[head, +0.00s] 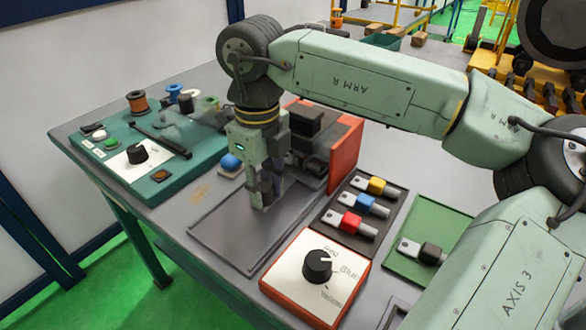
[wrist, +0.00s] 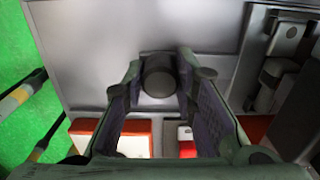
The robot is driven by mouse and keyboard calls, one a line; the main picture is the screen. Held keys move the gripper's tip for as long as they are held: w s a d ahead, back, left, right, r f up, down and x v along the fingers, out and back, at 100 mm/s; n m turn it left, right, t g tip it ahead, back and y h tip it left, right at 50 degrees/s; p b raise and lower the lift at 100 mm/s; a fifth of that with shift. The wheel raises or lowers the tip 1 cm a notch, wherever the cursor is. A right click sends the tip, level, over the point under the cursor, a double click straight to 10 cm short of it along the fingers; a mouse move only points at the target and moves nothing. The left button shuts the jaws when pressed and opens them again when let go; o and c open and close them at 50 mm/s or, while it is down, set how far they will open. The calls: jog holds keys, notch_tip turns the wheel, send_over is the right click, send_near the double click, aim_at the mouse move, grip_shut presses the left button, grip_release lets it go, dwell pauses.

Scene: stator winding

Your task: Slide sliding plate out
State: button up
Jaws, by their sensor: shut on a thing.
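The sliding plate (head: 222,232) is a flat dark-grey slab in the middle of the table in the head view. It also shows as a smooth grey surface in the wrist view (wrist: 105,88). A dark round knob (wrist: 158,76) stands up from it. My gripper (head: 267,197) points down over the plate, in front of the orange-sided fixture (head: 345,157). In the wrist view its two fingers (wrist: 160,90) are on either side of the knob, shut on it. The knob's lower part is hidden, and in the head view the fingers cover the knob.
A dial box (head: 318,266) with a black knob stands at the plate's front right. A dark tray (head: 340,232) with yellow, blue and red parts lies to the right. A teal panel (head: 125,185) with a knob and spools is at the left. Bare table lies beyond the panel.

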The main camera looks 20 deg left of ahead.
jog(key=shift+s+a+b, duration=0.3)
jog(key=shift+s+a, duration=0.25)
jog(key=shift+s, duration=1)
jog(key=shift+s+a+b, duration=0.35)
jog(key=shift+s+a, duration=0.25)
jog(key=shift+s, duration=1)
jog(key=shift+s+a+b, duration=0.3)
jog(key=shift+s+a, duration=0.25)
jog(key=shift+s, duration=1)
jog(key=shift+c, duration=0.4)
jog(key=o, duration=0.8)
jog(key=shift+o, duration=0.2)
jog(key=shift+r, duration=0.15)
notch_tip(320, 180, up, 6)
jog(key=p, duration=0.4)
